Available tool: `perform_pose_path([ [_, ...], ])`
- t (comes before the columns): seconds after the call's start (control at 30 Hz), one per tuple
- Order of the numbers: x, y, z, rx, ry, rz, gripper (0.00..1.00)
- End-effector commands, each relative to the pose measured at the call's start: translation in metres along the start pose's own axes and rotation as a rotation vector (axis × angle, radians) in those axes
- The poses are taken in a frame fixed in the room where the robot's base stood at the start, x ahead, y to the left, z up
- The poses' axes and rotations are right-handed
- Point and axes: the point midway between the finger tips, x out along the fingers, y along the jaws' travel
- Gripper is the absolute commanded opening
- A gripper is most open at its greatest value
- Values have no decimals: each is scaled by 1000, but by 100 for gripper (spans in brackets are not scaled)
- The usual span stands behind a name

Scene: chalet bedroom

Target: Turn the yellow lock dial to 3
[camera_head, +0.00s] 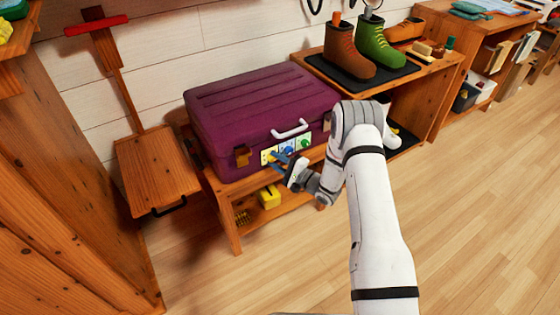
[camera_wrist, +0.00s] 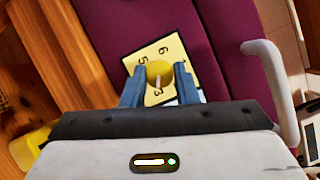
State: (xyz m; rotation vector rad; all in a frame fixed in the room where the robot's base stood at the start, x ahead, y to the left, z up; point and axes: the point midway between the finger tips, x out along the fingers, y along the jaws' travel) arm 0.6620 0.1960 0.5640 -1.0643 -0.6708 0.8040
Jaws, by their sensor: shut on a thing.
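A purple suitcase (camera_head: 255,110) lies on a wooden bench with its lock panel facing front. The yellow lock dial (camera_wrist: 160,72) is a round knob on a pale yellow plate (camera_wrist: 177,47) with black numbers; a 6, a 5 and what looks like a 3 show. My gripper (camera_wrist: 160,76) has its blue fingers on either side of the yellow dial and is shut on it. A pale mark shows on the dial's lower side, but its exact setting is unclear. In the head view my gripper (camera_head: 279,159) covers most of this dial.
A blue dial (camera_head: 287,150) and a green dial (camera_head: 304,144) sit to the right on the same panel. The white suitcase handle (camera_head: 290,131) juts out just above, and shows close right in the wrist view (camera_wrist: 270,85). A yellow item (camera_head: 269,197) lies on the bench's lower shelf.

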Motion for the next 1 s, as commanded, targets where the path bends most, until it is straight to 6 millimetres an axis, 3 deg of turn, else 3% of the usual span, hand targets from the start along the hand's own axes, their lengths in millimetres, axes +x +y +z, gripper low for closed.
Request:
perform_pose_path([
  [0.37, -1, 1, -1, 4, 5, 0, 4],
  [0.4, -1, 1, -1, 4, 5, 0, 28],
  [0.63, 0, 1, -1, 4, 3, 0, 47],
  [1.0, -10, 0, -1, 4, 3, 0, 48],
])
